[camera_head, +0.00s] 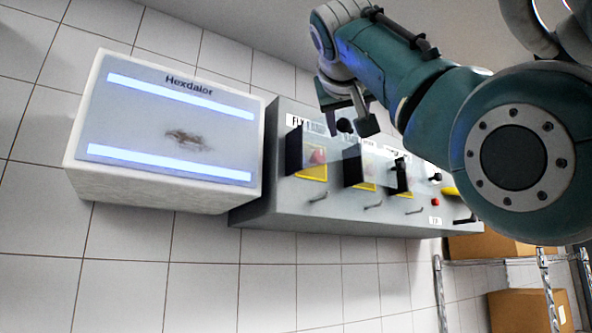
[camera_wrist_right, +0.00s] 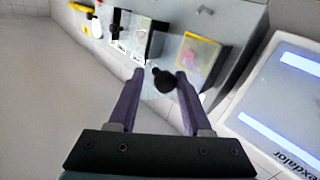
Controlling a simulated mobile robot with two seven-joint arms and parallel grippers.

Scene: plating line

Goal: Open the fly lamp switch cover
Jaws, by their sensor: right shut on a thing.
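The fly lamp switch has a yellow plate (camera_head: 312,172) with a red button and a black side wall, below the "FLY L..." label (camera_head: 305,124). The same yellow plate shows in the wrist view (camera_wrist_right: 206,47). A black knob (camera_wrist_right: 163,80) lies between the fingertips of my right gripper (camera_wrist_right: 160,76). The gripper is shut on this knob, in front of the panel. In the head view the right gripper (camera_head: 346,112) partly hides the panel's top edge. My left gripper is not in view.
The grey panel (camera_head: 262,195) carries more switches to the right, one on a yellow base (camera_head: 366,186). A white "Hexdalor" lamp box (camera_head: 150,192) adjoins it on the left. Cardboard boxes (camera_head: 522,310) and a wire rack (camera_head: 440,285) are at lower right.

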